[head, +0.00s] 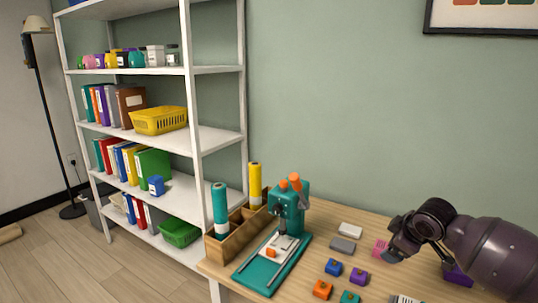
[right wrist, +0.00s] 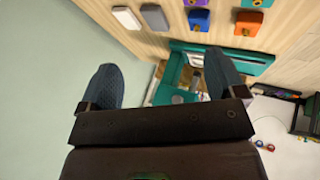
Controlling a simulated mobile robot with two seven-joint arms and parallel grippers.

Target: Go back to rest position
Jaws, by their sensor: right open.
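My right gripper (head: 392,254) comes in from the right side of the head view, above the right part of the wooden table (head: 335,212). In the right wrist view, the right gripper (right wrist: 161,62) has its two dark fingers spread wide with nothing held between them. A pink item (head: 380,247) shows beside the gripper in the head view; I cannot tell whether they touch. My left gripper is not in view.
A teal press with orange knobs (head: 290,205) stands on the table, beside a wooden box (head: 236,232) holding teal and yellow rolls. Small coloured blocks (head: 333,267) and grey and white blocks (head: 343,245) lie nearby. A white shelf (head: 196,110) stands left.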

